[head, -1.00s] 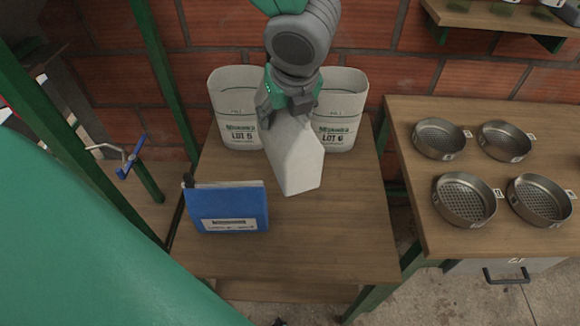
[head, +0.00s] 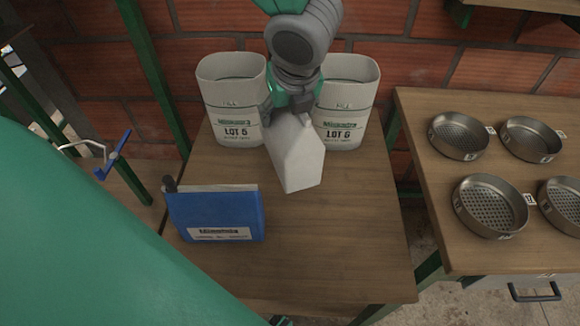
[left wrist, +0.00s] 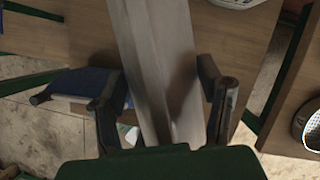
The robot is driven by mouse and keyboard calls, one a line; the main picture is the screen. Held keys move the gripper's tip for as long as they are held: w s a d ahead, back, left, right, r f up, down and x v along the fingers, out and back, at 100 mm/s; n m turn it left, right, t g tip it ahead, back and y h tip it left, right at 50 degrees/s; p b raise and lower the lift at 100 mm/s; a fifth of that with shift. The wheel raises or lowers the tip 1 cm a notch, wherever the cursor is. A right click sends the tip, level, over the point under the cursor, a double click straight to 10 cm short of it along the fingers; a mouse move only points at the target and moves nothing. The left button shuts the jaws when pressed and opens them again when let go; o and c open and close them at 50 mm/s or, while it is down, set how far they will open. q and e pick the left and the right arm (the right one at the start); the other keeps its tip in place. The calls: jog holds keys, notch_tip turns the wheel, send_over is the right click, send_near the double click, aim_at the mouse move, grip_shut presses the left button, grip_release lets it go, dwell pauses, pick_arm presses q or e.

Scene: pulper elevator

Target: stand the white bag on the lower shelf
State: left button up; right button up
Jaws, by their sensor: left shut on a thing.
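The white bag (head: 297,160) hangs tilted from my left gripper (head: 290,108), its lower end over the wooden top (head: 330,245). I cannot tell whether that end touches the wood. My left gripper is shut on the bag, one finger on each side of it. In the left wrist view the bag (left wrist: 165,60) runs between the fingers (left wrist: 163,95) as a long pale shape. My right gripper is not in view. I cannot make out clearly which surface is the lower shelf.
Two open white bags stand at the back, LOT 5 (head: 232,100) on the left and LOT 6 (head: 345,100) on the right. A blue bag (head: 215,213) stands front left. Round metal sieves (head: 490,205) sit on the right table. The wood front right is clear.

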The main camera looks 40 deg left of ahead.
pick_arm(q)
jog(key=b+x, duration=0.2)
jog(key=x, duration=0.1)
jog(key=s+b+x, duration=0.1)
jog(key=b+x, duration=0.1)
jog(key=x, duration=0.1)
jog(key=shift+s+a+f, duration=0.1)
jog(key=shift+f, duration=0.3)
jog(key=f+b, duration=0.1)
jog(key=f, duration=0.1)
jog(key=d+f+b, duration=0.1)
jog(key=f, duration=0.1)
jog(key=f+b, duration=0.1)
jog(key=shift+d+f, duration=0.25)
jog(key=shift+f, duration=0.15)
notch_tip(320, 180, down, 4)
jog(key=shift+a+f+b, duration=0.15)
jog(key=shift+a+b, duration=0.05)
jog(key=shift+b, duration=0.8)
jog(key=o, duration=1.7)
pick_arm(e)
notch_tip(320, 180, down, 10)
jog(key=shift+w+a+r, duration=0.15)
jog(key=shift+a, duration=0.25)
pick_arm(q)
jog(key=shift+a, duration=0.15)
